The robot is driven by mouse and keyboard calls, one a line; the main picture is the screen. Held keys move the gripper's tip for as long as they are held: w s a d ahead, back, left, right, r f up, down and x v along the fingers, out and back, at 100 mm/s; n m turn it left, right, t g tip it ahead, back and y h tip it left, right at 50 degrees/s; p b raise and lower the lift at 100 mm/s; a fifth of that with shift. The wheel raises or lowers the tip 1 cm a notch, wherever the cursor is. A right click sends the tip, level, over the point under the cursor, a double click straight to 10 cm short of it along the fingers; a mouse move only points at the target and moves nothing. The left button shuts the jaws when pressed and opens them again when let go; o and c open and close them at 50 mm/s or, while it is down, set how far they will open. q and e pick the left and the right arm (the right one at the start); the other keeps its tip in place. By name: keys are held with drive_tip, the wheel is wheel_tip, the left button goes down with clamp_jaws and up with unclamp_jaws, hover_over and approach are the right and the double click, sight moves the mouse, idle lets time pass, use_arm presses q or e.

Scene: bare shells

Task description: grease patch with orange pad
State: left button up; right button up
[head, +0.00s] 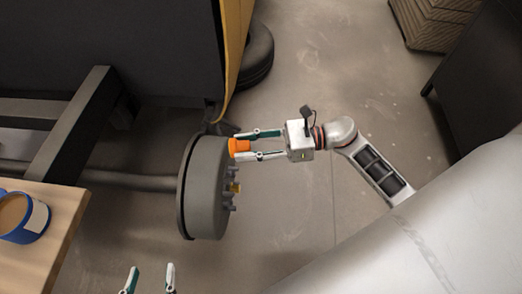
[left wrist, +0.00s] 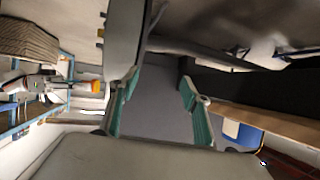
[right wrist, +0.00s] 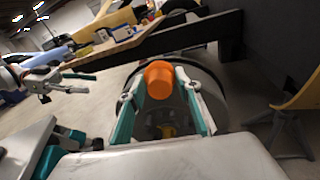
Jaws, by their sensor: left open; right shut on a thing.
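The orange pad (head: 238,147) is held between the fingertips of my right gripper (head: 258,145), beside the upper part of the grey wheel drum (head: 202,187). It also shows in the right wrist view (right wrist: 158,80), in front of the round drum. I cannot tell whether the pad touches the drum. A small yellow spot (head: 235,187) shows among the studs on the drum's right side, below the pad; I cannot tell whether it is the patch. My left gripper (head: 150,275) is open and empty near the bottom of the head view, below the drum.
A blue tin (head: 40,222) with tan contents stands on a wooden table (head: 62,205) at the left. An axle (head: 130,180) and dark frame beam (head: 80,125) lie behind the drum. A tyre (head: 260,55) lies at the back.

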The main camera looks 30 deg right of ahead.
drive_tip(key=s+d+f+m+t+b, duration=0.1)
drive_tip(key=s+d+f+m+t, duration=0.15)
drive_tip(key=d+f, duration=0.35)
use_arm(q)
drive_tip(key=shift+s+a+f+p, duration=0.2)
drive_tip(key=shift+s+f+p, duration=0.05)
drive_tip(key=shift+f, duration=0.25)
drive_tip(key=shift+s+a+f+p, duration=0.15)
drive_tip(key=shift+s+f+p, duration=0.1)
drive_tip(key=shift+f, duration=0.2)
use_arm(e)
drive_tip(key=w+a+f, duration=0.1)
drive_tip(key=w+a, duration=0.2)
drive_tip(key=a, duration=0.2)
drive_tip(key=shift+w+a+f+h, duration=0.3)
drive_tip(key=shift+w+a, duration=0.1)
use_arm(q)
drive_tip(key=shift+s+f+g, duration=0.1)
drive_tip(key=shift+f+g, duration=0.15)
drive_tip(key=shift+g, duration=0.05)
use_arm(e)
drive_tip(key=shift+w+a+n+t, duration=0.1)
drive_tip(key=shift+a+n+t, duration=0.15)
drive_tip(key=shift+n, duration=0.1)
use_arm(q)
drive_tip(key=shift+s+f, duration=0.1)
drive_tip(key=shift+f, duration=0.05)
use_arm(e)
drive_tip(key=shift+w+a, duration=0.4)
drive_tip(key=shift+a, duration=0.15)
